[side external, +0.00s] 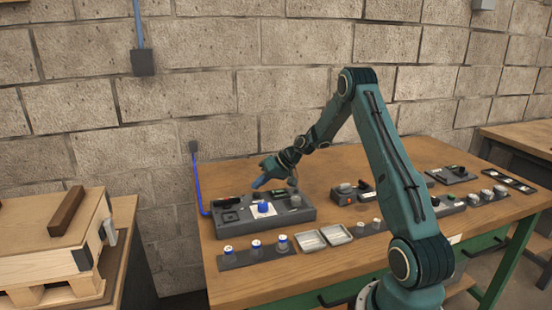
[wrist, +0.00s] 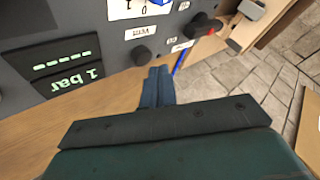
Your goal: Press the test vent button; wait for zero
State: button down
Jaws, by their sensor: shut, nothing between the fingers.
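The grey control box (side external: 300,217) sits on the left of the bench, with its panel (wrist: 100,50) upside down in the wrist view. A round dark button (wrist: 142,55) stands beside a white label (wrist: 138,32) that seems to read VENT. A black display (wrist: 66,66) shows green dashes and a line with "bar"; I cannot read a clear pressure value. My gripper (wrist: 158,72) is shut and empty, its blue-grey fingertips close beside the button; contact cannot be told. In the side view my gripper (side external: 261,183) is over the box's back part.
A black and red control (wrist: 205,27) lies right of the button on the panel. A strip of blue-and-white capped items (side external: 256,246) and two shallow trays (side external: 310,240) lie in front of the box.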

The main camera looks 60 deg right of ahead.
jog(key=shift+r, duration=0.1)
jog(key=shift+r, duration=2.45)
